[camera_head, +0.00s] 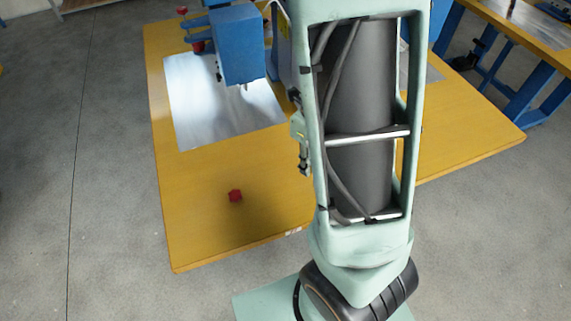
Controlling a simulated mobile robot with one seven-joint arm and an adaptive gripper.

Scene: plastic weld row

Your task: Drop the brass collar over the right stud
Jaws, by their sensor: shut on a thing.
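I cannot make out the brass collar or the right stud in this view. My own large pale green arm part fills the middle of the picture and hides much of the yellow table (205,225) behind it. A small pale green part with a yellow mark shows at its left edge, over the table. I cannot make out any gripper fingers there, so neither my gripper nor what it holds can be seen.
A blue machine (238,45) stands over a shiny metal plate (195,100) at the table's back left. The table's front left is otherwise clear. Another yellow-topped table (530,40) stands at the far right.

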